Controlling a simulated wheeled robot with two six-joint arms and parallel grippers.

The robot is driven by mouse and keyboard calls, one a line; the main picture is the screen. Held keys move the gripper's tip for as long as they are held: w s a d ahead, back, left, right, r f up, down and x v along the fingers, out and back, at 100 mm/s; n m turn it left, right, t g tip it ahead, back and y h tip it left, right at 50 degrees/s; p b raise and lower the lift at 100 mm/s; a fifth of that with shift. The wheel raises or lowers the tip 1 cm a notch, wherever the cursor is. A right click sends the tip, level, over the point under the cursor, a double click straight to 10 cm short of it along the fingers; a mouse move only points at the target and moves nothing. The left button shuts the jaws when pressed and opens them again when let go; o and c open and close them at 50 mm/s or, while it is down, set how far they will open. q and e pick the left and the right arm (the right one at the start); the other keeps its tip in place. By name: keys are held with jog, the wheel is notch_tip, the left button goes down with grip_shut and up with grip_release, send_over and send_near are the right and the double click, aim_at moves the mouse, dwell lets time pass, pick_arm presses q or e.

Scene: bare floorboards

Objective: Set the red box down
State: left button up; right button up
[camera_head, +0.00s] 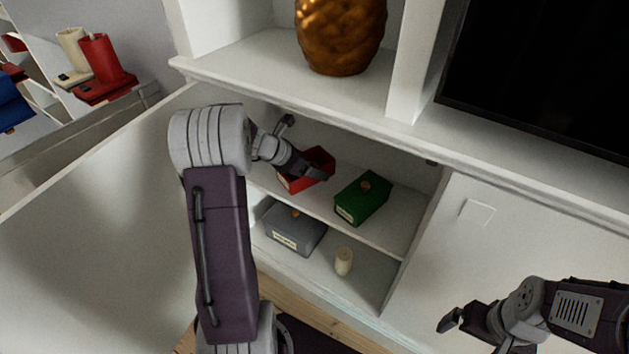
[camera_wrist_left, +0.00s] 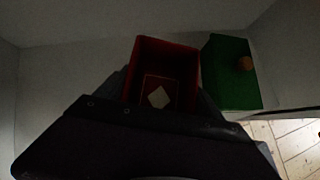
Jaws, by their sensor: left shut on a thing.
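The red box (camera_head: 320,158) is in the cabinet at the level of its middle shelf (camera_head: 330,217). My left gripper (camera_head: 303,160) is shut on it and hides part of it. In the left wrist view the red box (camera_wrist_left: 166,60) looks open-topped, with a small pale patch inside. I cannot tell whether its base touches the shelf. My right gripper (camera_head: 468,328) is at the lower right, in front of a white cabinet front and far from the box. Whether its fingers are apart is unclear.
A green box (camera_head: 362,199) with an orange knob stands close right of the red box. Below are a grey box (camera_head: 294,229) and a cream cup (camera_head: 343,261). An open cabinet door (camera_head: 100,220) is at left. A bronze vase (camera_head: 340,35) stands above.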

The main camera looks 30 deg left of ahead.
pick_arm(q)
jog(key=shift+w+a+f, duration=0.1)
jog(key=shift+w+f, duration=0.25)
jog(key=shift+w, duration=0.25)
jog(key=shift+w+a+f, duration=0.1)
jog(key=shift+w+f, duration=0.25)
jog(key=shift+w, duration=0.25)
notch_tip(320, 180, down, 4)
jog(key=b, duration=0.4)
jog(key=shift+f, duration=0.2)
jog(key=shift+r, duration=0.25)
jog(key=o, duration=1.1)
jog(key=shift+f, duration=0.2)
jog(key=o, duration=0.5)
jog(key=shift+c, duration=0.2)
jog(key=shift+s, duration=0.1)
pick_arm(e)
notch_tip(320, 180, down, 4)
jog(key=shift+f, duration=0.2)
